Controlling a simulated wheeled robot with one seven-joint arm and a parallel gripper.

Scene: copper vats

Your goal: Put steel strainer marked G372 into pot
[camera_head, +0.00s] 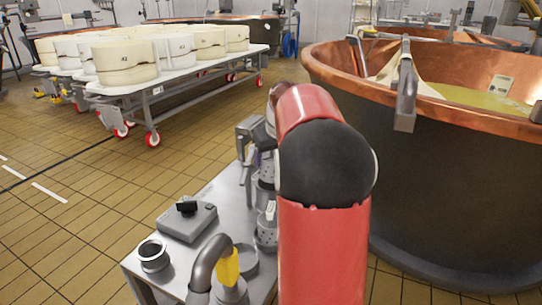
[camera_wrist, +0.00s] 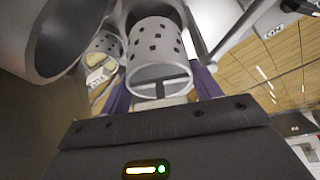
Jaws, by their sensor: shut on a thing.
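In the wrist view a perforated steel strainer (camera_wrist: 157,48) sits between the purple-sided fingers of my gripper (camera_wrist: 160,78), which is shut on it. Its open round end faces the camera. I cannot read a G372 mark on it. Another perforated steel piece (camera_wrist: 103,45) shows behind it to the left, with a pale label below. In the head view my red arm hides most of the gripper and the held strainer. Perforated steel strainers (camera_head: 266,232) show on the metal table beside the arm. I cannot tell which vessel is the pot; a large copper-rimmed vat (camera_head: 440,170) stands at right.
The metal table (camera_head: 215,240) holds a grey box (camera_head: 187,220), a short steel ring (camera_head: 153,256) and a bent pipe (camera_head: 208,262). A large grey cylinder (camera_wrist: 55,35) is close at the wrist view's upper left. Cheese-mould trolleys (camera_head: 185,80) stand behind. Tiled floor at left is clear.

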